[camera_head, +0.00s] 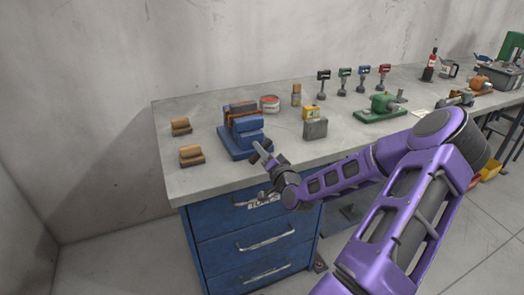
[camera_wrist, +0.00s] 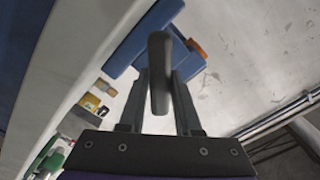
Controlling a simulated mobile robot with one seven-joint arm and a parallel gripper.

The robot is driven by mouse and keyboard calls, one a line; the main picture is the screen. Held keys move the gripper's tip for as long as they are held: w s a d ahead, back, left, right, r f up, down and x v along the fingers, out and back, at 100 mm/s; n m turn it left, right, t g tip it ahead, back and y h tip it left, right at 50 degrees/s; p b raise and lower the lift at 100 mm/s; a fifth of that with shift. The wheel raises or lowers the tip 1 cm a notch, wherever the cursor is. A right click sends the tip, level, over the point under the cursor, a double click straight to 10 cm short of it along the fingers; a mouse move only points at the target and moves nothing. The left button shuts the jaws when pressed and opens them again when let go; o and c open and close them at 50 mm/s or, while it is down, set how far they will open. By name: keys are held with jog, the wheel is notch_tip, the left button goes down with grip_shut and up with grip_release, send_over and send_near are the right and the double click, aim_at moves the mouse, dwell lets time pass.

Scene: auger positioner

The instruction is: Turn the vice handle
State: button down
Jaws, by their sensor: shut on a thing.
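The blue vice (camera_head: 236,144) stands at the front edge of the bench, near its left end. Its handle, a grey rounded bar (camera_head: 261,149), is on the front side facing my arm. My gripper (camera_head: 270,160) reaches the handle from the front right. In the wrist view, the vice handle (camera_wrist: 159,65) lies between the two fingers of my gripper (camera_wrist: 160,85), which are shut on it. The blue vice body (camera_wrist: 133,42) shows behind the handle there. The exact contact on the fingers is hard to see.
Wooden blocks (camera_head: 190,155) lie left of the vice. A grey block (camera_head: 315,128), a red-and-white tin (camera_head: 270,103) and a green machine (camera_head: 381,107) stand to the right. Blue drawers (camera_head: 250,240) with handles are below the bench top.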

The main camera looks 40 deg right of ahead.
jog(key=c, duration=0.6)
grip_release()
jog(key=shift+c, duration=0.2)
jog(key=p+v, duration=0.3)
jog(key=v, duration=1.4)
jog(key=shift+s+a, duration=0.15)
jog(key=shift+s, duration=0.05)
